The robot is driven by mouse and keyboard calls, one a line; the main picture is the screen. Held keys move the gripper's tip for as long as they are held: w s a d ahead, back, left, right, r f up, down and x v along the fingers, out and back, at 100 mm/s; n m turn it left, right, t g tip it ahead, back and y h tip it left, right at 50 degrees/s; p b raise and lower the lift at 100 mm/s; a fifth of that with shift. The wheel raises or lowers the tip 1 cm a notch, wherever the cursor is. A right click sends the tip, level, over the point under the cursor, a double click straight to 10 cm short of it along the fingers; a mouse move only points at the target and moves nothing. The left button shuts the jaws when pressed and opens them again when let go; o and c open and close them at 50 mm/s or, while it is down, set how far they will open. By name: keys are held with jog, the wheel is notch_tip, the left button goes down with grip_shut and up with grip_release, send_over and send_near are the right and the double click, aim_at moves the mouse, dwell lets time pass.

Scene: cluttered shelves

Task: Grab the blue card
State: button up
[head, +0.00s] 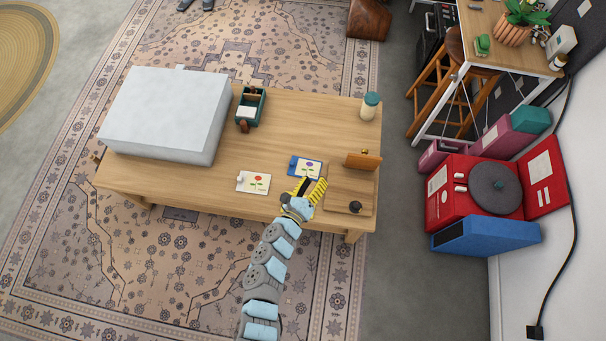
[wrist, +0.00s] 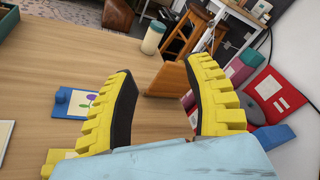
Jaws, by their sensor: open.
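The blue card (head: 308,169) lies flat near the front edge of the wooden table, with a purple flower picture and a blue strip with a knob on its left side. It also shows in the wrist view (wrist: 72,104), left of my gripper and partly hidden by the yellow left finger. My gripper (head: 312,183) has yellow fingers spread apart with nothing between them. In the head view it is just in front of and to the right of the card. The wrist view shows the gap between the fingertips (wrist: 163,68) facing a brown wooden piece.
A white card with a red flower (head: 254,183) lies left of the blue card. A wooden board (head: 338,199) with an upright brown piece (head: 363,161) and a dark knob (head: 355,207) is at the right. A large white box (head: 165,110), green caddy (head: 248,105) and bottle (head: 370,106) stand farther back.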

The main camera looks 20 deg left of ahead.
jog(key=a+f+m+g+y+b, duration=0.1)
jog(key=a+f+b, duration=0.1)
jog(key=f, duration=0.3)
jog(key=s+a+f+m+y+b, duration=0.1)
jog(key=a+f+m+b, duration=0.1)
jog(key=a+f, duration=0.3)
jog(key=s+a+f+m+g+y+b, duration=0.1)
jog(key=a+f+y+b, duration=0.1)
jog(key=a+f, duration=0.2)
jog(key=shift+a+f+m+g+b, duration=0.3)
jog(key=shift+f+m+b, duration=0.1)
jog(key=shift+f, duration=0.35)
jog(key=shift+a+f, duration=0.1)
jog(key=shift+x, duration=1.2)
jog(key=b, duration=0.3)
send_near(291, 164)
jog(key=shift+x, duration=2.35)
jog(key=shift+b+x, duration=0.8)
jog(key=shift+x, duration=0.9)
jog(key=shift+w+f+b, duration=0.35)
jog(key=shift+w+b, duration=0.05)
jog(key=shift+w, duration=0.05)
jog(key=shift+b+x, duration=0.55)
jog(key=shift+x, duration=0.3)
jog(key=shift+r, duration=0.1)
